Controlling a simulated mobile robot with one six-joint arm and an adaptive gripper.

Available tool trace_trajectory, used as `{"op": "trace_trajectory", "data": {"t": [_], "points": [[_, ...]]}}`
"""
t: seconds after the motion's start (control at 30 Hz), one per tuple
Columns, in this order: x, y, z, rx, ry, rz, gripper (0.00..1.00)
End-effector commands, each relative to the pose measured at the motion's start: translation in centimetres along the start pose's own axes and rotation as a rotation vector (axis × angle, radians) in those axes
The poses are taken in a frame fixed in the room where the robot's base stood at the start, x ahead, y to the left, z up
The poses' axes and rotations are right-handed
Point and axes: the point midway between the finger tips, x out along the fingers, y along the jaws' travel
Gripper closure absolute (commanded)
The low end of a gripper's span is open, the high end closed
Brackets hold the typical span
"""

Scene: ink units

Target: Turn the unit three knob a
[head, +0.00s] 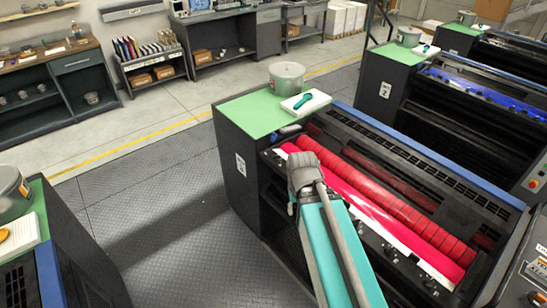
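The press unit nearest my arm has a number plate (241,164) on its dark left side, too small to read surely; the unit behind it reads 2. Its red ink rollers (385,200) lie in the open top. My teal and grey arm reaches up from the bottom across this rail and hides part of the row. The grey joint at its upper end is over the left end of the rollers. No gripper fingers show.
A grey can (287,76) and a white pad with a teal tool (304,103) stand on the unit's green top (247,113). Another unit (62,265) is at lower left. The checkered floor (170,215) between them is clear. A control panel (533,275) is at lower right.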

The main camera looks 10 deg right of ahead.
Motion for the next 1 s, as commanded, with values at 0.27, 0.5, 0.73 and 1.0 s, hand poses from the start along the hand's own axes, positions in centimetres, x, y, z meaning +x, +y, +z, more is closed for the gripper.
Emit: {"op": "trace_trajectory", "data": {"t": [0.27, 0.5, 0.73, 1.0], "points": [[0.0, 0.0, 0.0, 0.0, 0.0, 0.0, 0.54], [0.0, 0.0, 0.0, 0.0, 0.0, 0.0, 0.5], [0.8, 0.0, 0.0, 0.0, 0.0, 0.0, 0.5], [4.4, 0.0, 0.0, 0.0, 0.0, 0.0, 0.5]]}}
